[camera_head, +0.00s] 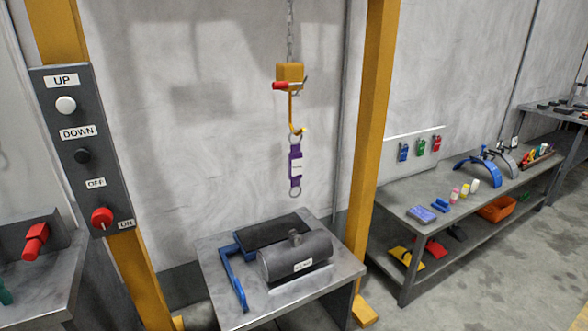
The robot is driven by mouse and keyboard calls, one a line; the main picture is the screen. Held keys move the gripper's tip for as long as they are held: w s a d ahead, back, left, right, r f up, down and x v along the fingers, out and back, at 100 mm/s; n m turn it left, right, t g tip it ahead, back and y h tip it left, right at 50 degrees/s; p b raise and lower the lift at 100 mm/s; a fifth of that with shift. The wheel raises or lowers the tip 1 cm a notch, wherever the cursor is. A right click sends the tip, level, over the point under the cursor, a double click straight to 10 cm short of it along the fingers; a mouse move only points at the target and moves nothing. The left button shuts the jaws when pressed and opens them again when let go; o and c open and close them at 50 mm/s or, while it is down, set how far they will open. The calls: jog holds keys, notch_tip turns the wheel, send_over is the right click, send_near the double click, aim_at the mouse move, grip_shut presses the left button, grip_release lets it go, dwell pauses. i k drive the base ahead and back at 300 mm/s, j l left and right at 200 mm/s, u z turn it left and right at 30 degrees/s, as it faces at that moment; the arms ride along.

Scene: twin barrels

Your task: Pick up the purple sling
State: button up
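The purple sling (295,166) hangs upright in the middle of the head view. It is a short purple strap with a white label and a metal ring at each end. Its upper ring is at the orange hook (297,128) below the yellow hoist block (290,75), which hangs on a chain. The sling's lower ring hangs free above a grey table (345,270). My gripper is not in view.
A dark grey cylinder (296,258) and a blue frame (232,275) are on the table below. Yellow posts (372,130) stand either side. A control panel (82,150) is at left. A workbench (400,200) with tools runs along the right; open floor (480,285) lies before it.

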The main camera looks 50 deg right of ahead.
aim_at(295, 156)
jog(key=k+l+u, duration=0.1)
jog(key=l, duration=0.35)
jog(key=k+l+u, duration=0.1)
jog(key=l, duration=0.35)
jog(key=k+l+u, duration=0.1)
jog(key=l, duration=0.35)
jog(key=k+l+u, duration=0.1)
jog(key=k+l, duration=0.2)
jog(key=k+l+u, duration=0.1)
jog(key=l, duration=0.4)
jog(key=k+l+u, duration=0.1)
jog(key=k+l, duration=0.15)
jog(key=l, duration=0.15)
jog(key=k+l+u, duration=0.1)
jog(key=k+l, duration=0.15)
jog(key=l, duration=0.15)
